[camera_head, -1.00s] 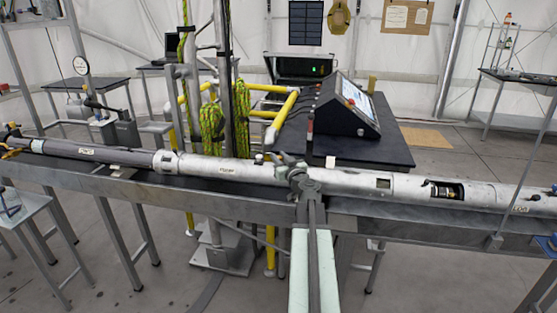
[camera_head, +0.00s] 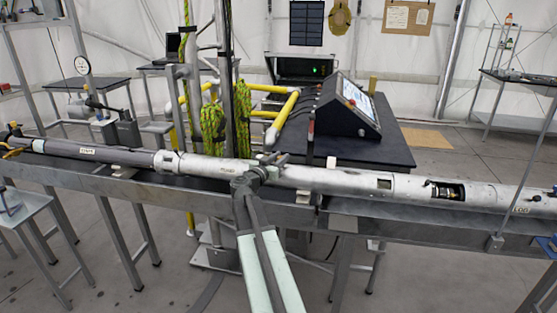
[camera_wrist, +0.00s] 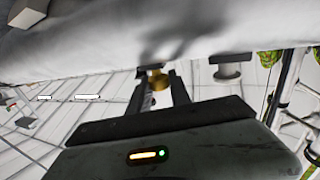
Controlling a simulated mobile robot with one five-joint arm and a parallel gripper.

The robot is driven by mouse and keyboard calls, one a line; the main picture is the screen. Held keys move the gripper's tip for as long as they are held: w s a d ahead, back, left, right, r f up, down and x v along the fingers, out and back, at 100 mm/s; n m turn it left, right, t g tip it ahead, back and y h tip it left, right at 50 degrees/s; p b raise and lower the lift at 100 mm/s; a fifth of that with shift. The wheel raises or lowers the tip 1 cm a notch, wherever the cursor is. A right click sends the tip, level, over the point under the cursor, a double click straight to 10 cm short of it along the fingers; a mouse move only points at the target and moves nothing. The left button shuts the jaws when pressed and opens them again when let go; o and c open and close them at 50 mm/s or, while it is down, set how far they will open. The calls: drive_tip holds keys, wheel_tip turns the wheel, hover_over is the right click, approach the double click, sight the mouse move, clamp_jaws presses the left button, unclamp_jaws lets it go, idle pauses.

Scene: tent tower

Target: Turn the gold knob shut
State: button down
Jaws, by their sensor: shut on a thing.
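The gold knob (camera_wrist: 158,83) shows in the wrist view between the two dark fingers of my gripper (camera_wrist: 157,92), just under the pale tube (camera_wrist: 200,40). My gripper is shut on it. In the head view my gripper (camera_head: 262,167) is at the middle of the long silver tube (camera_head: 335,180), and the knob is hidden there behind my gripper and arm. I cannot tell from these frames how far the knob is turned.
The long tube lies on a grey rail bench (camera_head: 400,220) across the view. Behind it stand a black table (camera_head: 385,152) with a control console (camera_head: 345,108), and a metal post with yellow-green rope (camera_head: 242,120). A dark round knob (camera_wrist: 228,72) sits to the right in the wrist view.

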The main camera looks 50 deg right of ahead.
drive_tip(key=m+g, duration=0.2)
drive_tip(key=g, duration=0.1)
drive_tip(key=shift+w+d, duration=0.1)
drive_tip(key=shift+d, duration=0.05)
drive_tip(key=shift+m+g, duration=0.5)
drive_tip(key=shift+g, duration=0.3)
drive_tip(key=shift+s, duration=0.25)
drive_tip(key=c, duration=1.2)
unclamp_jaws()
drive_tip(key=shift+d, duration=0.1)
drive_tip(key=a, duration=0.8)
drive_tip(key=shift+w, duration=0.2)
